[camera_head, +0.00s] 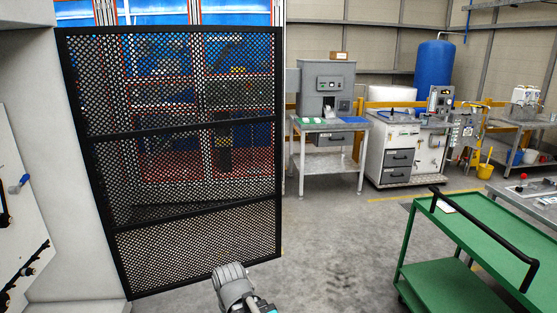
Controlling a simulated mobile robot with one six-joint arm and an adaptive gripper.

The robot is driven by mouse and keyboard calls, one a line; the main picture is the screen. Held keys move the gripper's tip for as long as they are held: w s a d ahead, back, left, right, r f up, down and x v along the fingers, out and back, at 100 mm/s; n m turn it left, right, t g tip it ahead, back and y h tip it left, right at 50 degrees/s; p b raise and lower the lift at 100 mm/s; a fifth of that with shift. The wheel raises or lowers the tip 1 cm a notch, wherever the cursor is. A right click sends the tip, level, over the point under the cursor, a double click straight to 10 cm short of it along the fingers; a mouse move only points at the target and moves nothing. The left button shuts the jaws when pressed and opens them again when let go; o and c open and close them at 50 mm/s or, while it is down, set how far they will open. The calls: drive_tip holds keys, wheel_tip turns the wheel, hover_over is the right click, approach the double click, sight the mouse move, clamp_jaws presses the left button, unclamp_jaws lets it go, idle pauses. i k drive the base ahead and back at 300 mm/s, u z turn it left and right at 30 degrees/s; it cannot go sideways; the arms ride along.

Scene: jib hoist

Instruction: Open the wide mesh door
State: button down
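The wide mesh door (180,127) fills the left-centre of the head camera view. It has a black frame with two cross bars and black perforated mesh. Its left side stands against a pale wall, and its right edge stands beside a narrow pale upright. I cannot make out a handle or latch on it, nor tell clearly whether it is ajar. A grey, rounded part of my arm shows at the bottom, in front of the door's lower right corner. My gripper's fingers are not in view.
Blue panels with red framing show through and above the mesh. A green cart (462,222) with a black handle stands at the lower right. A metal table (330,160) with a grey machine (325,88) stands behind. Grey floor (335,235) lies clear between door and cart.

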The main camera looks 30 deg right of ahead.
sight(85, 140)
drive_tip(key=k, duration=0.55)
drive_tip(key=z, duration=0.3)
drive_tip(key=i, duration=0.6)
drive_tip(key=z, duration=0.75)
drive_tip(key=i, duration=1.55)
drive_tip(key=u, duration=0.7)
drive_tip(key=i, duration=0.95)
drive_tip(key=u, duration=0.3)
